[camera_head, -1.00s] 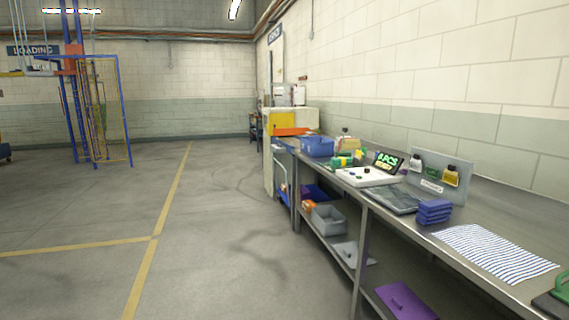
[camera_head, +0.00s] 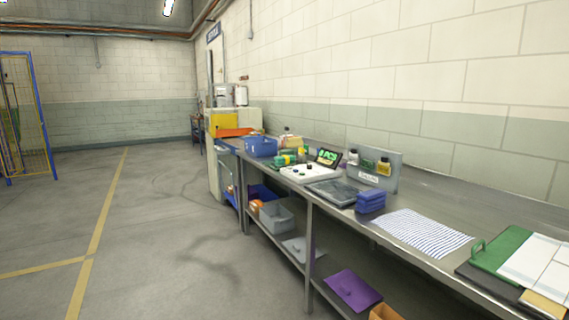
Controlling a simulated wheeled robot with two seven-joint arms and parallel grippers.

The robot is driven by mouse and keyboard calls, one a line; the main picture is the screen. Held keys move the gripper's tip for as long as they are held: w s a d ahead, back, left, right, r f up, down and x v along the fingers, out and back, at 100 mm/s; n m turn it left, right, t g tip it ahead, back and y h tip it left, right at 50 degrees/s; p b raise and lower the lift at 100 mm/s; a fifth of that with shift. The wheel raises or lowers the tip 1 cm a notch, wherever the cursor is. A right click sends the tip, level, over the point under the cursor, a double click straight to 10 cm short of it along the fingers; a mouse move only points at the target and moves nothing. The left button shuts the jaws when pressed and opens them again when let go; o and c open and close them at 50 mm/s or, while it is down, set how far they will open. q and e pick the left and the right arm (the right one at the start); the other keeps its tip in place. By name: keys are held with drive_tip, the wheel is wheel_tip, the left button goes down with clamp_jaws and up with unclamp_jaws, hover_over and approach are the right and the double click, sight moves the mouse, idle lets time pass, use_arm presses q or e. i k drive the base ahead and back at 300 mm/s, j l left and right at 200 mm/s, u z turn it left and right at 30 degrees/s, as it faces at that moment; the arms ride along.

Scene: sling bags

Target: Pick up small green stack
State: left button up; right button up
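A small green item with yellow on it (camera_head: 285,159) sits far down the steel workbench (camera_head: 420,268), between a blue bin and a white panel. It is too small to tell whether it is a stack. Neither of my grippers shows in the head view.
The blue bin (camera_head: 261,146), white panel (camera_head: 310,174), dark grey tray (camera_head: 333,192), blue stack (camera_head: 371,200), striped cloth (camera_head: 422,231) and green board (camera_head: 503,249) stand or lie along the bench. A lower shelf holds a grey bin (camera_head: 276,216). The floor at left is open.

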sight(283, 159)
drive_tip(key=i+j+u, duration=0.25)
drive_tip(key=i, duration=0.25)
drive_tip(key=i+u, duration=0.3)
drive_tip(key=i, duration=0.25)
drive_tip(key=i+j, duration=0.1)
drive_tip(key=i, duration=0.7)
drive_tip(key=i+j+z, duration=0.15)
drive_tip(key=i, duration=0.7)
